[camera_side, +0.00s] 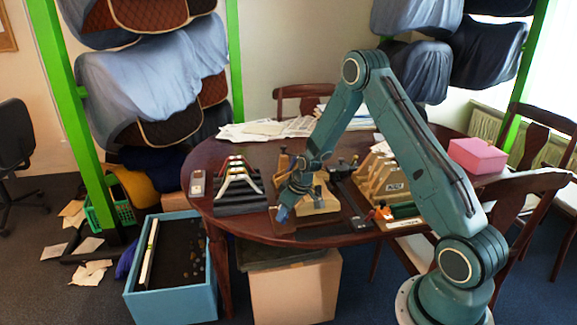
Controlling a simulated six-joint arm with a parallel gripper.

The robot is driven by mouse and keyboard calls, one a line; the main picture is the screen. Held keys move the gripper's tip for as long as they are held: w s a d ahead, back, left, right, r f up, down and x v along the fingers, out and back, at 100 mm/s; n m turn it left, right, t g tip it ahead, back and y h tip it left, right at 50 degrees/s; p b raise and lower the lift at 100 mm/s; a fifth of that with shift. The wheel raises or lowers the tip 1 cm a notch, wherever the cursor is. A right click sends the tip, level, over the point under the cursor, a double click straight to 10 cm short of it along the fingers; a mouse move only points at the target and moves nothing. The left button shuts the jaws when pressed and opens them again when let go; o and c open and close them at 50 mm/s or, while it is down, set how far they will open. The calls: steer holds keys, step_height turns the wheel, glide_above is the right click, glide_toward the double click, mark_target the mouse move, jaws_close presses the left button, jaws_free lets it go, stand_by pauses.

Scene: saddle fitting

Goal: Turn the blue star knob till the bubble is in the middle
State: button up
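My gripper (291,197) points down at the front of a wooden fixture (318,203) on a dark brown base board (310,232) near the table's front edge. A small blue piece, which looks like the blue star knob (282,214), shows right at my fingertips. At this size I cannot tell whether the fingers are open or closed around it, or only touch it. The bubble and its vial are too small to make out or are hidden.
A dark rack with pale arched pieces (239,187) stands left of the fixture. Wooden blocks (382,176) and small orange and green parts stand to the right, partly behind my arm. A pink box (477,156) and papers (268,129) lie farther back. A blue crate (172,268) stands on the floor.

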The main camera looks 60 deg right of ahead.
steer(key=c, duration=0.5)
steer(key=shift+a+m+h, duration=0.1)
steer(key=shift+m+h, duration=0.8)
steer(key=shift+m, duration=1.5)
steer(key=o, duration=1)
steer(key=shift+c, duration=0.2)
steer(key=shift+r, duration=0.1)
steer(key=v, duration=1.3)
steer(key=shift+r, duration=0.35)
